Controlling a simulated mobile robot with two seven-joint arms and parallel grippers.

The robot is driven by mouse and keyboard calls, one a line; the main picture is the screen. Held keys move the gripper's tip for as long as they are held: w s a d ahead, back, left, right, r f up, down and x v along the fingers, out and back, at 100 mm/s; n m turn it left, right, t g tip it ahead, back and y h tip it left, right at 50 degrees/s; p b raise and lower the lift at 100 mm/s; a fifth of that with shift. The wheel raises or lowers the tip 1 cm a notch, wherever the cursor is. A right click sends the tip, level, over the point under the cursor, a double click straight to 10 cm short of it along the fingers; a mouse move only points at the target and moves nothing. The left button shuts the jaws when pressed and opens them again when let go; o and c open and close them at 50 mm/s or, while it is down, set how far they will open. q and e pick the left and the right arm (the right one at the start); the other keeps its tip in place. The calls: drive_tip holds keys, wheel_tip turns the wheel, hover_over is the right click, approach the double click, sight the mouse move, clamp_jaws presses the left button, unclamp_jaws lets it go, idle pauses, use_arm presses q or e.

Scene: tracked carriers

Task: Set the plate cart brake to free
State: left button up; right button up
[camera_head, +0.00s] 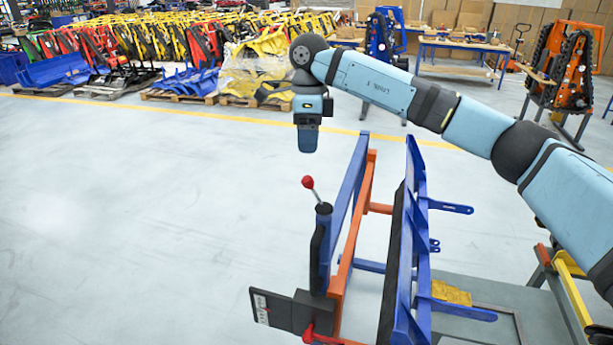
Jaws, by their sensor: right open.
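The plate cart (347,225) stands at the lower middle, a frame of blue and orange bars with blue upright plates (418,190) on its right side. At its left end a lever with a red ball knob (308,182) rises from a dark post (322,245). Below it is a dark box with a white label (261,307), its marks too small to read. A red part (318,337) shows at the bottom edge. My right gripper (308,140) points down, open and empty, above the red knob in the picture and apart from it. My left gripper is out of view.
A grey table (500,295) with a yellow piece on it stands right of the cart. Pallets with blue and yellow parts (190,85) lie at the back, and workbenches (460,50) stand at the back right. The floor left of the cart is clear.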

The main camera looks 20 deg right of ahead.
sight(308, 176)
drive_tip(key=f, duration=0.3)
drive_tip(key=f+p, duration=0.1)
drive_tip(key=f, duration=0.2)
drive_tip(key=s+f+p, duration=0.1)
drive_tip(key=f, duration=0.2)
drive_tip(key=shift+a, duration=0.25)
drive_tip(key=shift+f, duration=0.35)
drive_tip(key=shift+c, duration=0.4)
clamp_jaws()
